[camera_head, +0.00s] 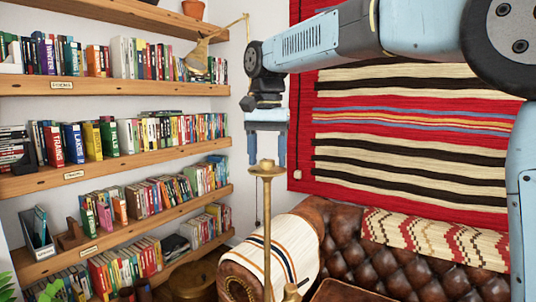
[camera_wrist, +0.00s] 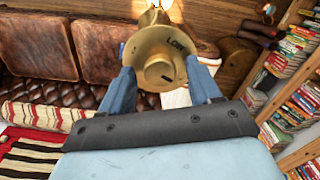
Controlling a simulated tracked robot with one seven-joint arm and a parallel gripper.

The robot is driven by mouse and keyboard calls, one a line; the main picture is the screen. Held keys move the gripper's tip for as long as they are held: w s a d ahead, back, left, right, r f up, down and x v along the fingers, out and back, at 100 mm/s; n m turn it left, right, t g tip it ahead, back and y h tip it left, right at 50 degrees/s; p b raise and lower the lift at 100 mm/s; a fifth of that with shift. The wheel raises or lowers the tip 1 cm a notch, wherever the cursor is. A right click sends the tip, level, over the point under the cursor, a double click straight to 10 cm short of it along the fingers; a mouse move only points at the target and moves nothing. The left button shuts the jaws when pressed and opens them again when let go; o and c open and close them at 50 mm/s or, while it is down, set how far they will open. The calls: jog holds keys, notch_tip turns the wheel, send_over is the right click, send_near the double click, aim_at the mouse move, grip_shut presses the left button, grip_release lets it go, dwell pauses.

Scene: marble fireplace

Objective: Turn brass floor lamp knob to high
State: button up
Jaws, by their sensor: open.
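The brass floor lamp's post (camera_head: 267,235) stands in front of the sofa and carries a small round dish on top. The knob (camera_head: 267,163) sits on that dish. In the wrist view the brass dish (camera_wrist: 180,42) bears the label "LOW", and the knob (camera_wrist: 158,72) has a dark mark on its lower right. Other labels are not readable. My gripper (camera_head: 267,158) points down at the lamp top with its blue fingers apart. In the wrist view the fingers (camera_wrist: 160,80) stand on either side of the knob. I cannot tell whether they touch it.
A brown leather sofa (camera_head: 390,265) with a striped throw (camera_head: 275,248) lies behind the post. Wooden bookshelves (camera_head: 110,165) full of books fill the left wall. A brass lampshade (camera_head: 197,56) hangs near the upper shelf. A red striped rug (camera_head: 410,130) hangs behind my arm.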

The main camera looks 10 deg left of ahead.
aim_at(267, 160)
notch_tip(267, 160, up, 14)
jog(key=shift+f, duration=0.15)
dwell(0.5)
dwell(0.3)
jog(key=s+d+f+t, duration=0.1)
jog(key=s+d+f, duration=0.15)
jog(key=d, duration=0.45)
jog(key=s+d+f+t, duration=0.1)
jog(key=s+d+f, duration=0.1)
jog(key=d+f, duration=0.35)
jog(key=s+d+f+t, duration=0.1)
jog(key=s+d, duration=0.1)
jog(key=d, duration=0.6)
jog(key=s+d+f+t, duration=0.1)
jog(key=s+d+f, duration=0.5)
jog(key=f, duration=0.3)
jog(key=s+d+f+t, duration=0.1)
jog(key=s+d+f, duration=0.5)
jog(key=d+f, duration=0.2)
jog(key=shift+s+d+f+n+t, duration=0.2)
jog(key=shift+d+f+n+t, duration=0.1)
jog(key=shift+d+f+n, duration=0.15)
